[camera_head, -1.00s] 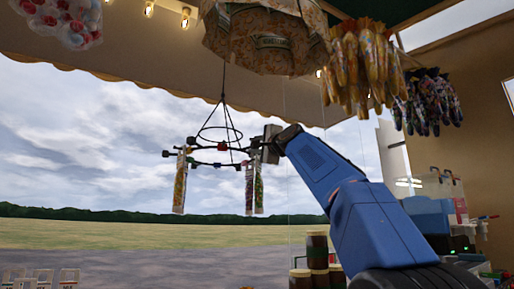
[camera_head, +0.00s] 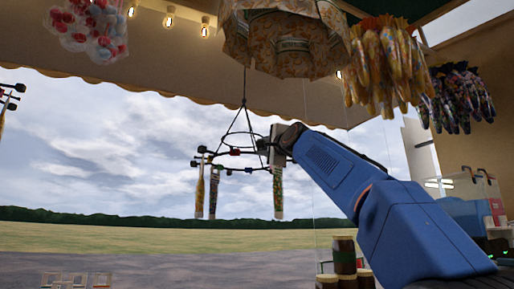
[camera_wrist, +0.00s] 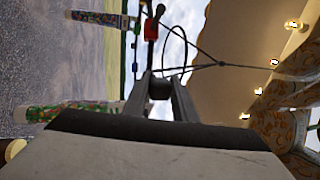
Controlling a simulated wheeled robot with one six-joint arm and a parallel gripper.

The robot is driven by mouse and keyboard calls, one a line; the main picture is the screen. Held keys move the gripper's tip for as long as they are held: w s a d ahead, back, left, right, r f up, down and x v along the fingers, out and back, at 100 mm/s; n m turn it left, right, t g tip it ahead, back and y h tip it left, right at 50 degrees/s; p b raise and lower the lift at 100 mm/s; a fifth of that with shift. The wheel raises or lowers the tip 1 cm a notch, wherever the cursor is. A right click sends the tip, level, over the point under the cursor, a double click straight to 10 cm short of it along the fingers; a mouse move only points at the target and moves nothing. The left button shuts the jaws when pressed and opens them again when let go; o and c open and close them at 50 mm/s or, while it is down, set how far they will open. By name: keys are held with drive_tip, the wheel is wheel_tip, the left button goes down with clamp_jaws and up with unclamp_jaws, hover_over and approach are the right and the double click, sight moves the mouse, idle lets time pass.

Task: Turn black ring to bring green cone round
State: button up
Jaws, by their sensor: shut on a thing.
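The black ring (camera_head: 232,168) hangs by dark cords in the head view, with short knobbed arms around its rim. My gripper (camera_head: 272,150) is at its right side. In the wrist view, my gripper (camera_wrist: 160,88) is shut on a dark round knob (camera_wrist: 160,90) of the ring. A green-flecked cone bag (camera_head: 278,195) hangs just below my gripper; a green-patterned bag also shows in the wrist view (camera_wrist: 72,110). Two more bags, one orange-toned (camera_head: 200,192) and one darker (camera_head: 214,190), hang close together at the ring's left.
Part of another knobbed hanger (camera_head: 10,97) shows at the left edge. A patterned paper bundle (camera_head: 285,45) hangs above the ring, and yellow cones (camera_head: 385,65) hang to the right. Dark jars (camera_head: 344,255) stand below. Open air lies left of the ring.

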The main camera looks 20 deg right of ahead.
drive_tip(key=w+a, duration=0.3)
drive_tip(key=a, duration=0.7)
drive_tip(key=shift+a+f, duration=0.15)
drive_tip(key=shift+a, duration=0.1)
idle(0.4)
drive_tip(key=o, duration=0.7)
drive_tip(key=shift+o, duration=0.3)
drive_tip(key=shift+s, duration=0.1)
approach(231, 147)
drive_tip(key=shift+s, duration=0.85)
drive_tip(key=shift+s, duration=0.1)
